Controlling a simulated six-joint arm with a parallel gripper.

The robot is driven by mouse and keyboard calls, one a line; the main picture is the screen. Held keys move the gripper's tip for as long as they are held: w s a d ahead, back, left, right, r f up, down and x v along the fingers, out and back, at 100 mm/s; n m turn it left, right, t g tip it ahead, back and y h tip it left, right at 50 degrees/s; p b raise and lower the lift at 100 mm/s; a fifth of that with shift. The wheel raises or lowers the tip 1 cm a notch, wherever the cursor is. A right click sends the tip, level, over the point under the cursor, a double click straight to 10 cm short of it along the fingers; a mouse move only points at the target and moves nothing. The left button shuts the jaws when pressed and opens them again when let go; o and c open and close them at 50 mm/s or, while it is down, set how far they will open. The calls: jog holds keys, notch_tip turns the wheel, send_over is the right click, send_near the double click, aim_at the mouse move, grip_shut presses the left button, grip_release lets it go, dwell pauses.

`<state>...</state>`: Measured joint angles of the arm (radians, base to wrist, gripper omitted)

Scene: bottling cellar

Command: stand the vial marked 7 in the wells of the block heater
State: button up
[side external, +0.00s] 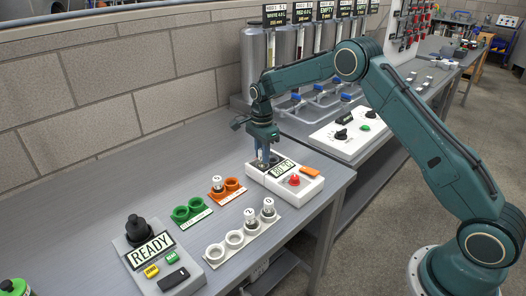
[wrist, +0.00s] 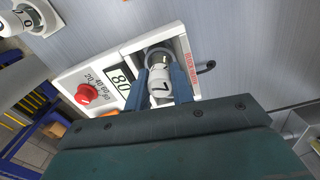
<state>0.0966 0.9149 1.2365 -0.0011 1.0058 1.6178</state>
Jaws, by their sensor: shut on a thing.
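The vial marked 7 (wrist: 160,85) is between the two blue fingers of my gripper (wrist: 161,88) in the wrist view. My gripper (side external: 263,160) is shut on it and points down at the left end of the white block heater (side external: 285,183). In the wrist view the vial's lower end is at the dark well area of the block heater (wrist: 126,50). I cannot tell whether it rests on the bottom of a well. In the side view my fingers mostly hide the vial. The heater has a display reading 80 and a red knob (side external: 294,180).
A white rack (side external: 236,238) holds two numbered vials (side external: 259,212) at its right end. An orange holder (side external: 233,184) has one vial (side external: 217,184); a green holder (side external: 192,211) looks empty. A READY panel (side external: 150,252) stands at front left. A white dial panel (side external: 352,132) lies behind the heater.

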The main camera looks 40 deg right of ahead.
jog(key=shift+f, duration=1.05)
dwell(1.1)
jog(key=o, duration=1.1)
jog(key=shift+c, duration=0.2)
jog(key=shift+r, duration=0.1)
jog(key=shift+o, duration=0.4)
jog(key=shift+r, duration=0.4)
jog(key=shift+o, duration=1.1)
jog(key=shift+r, duration=2.55)
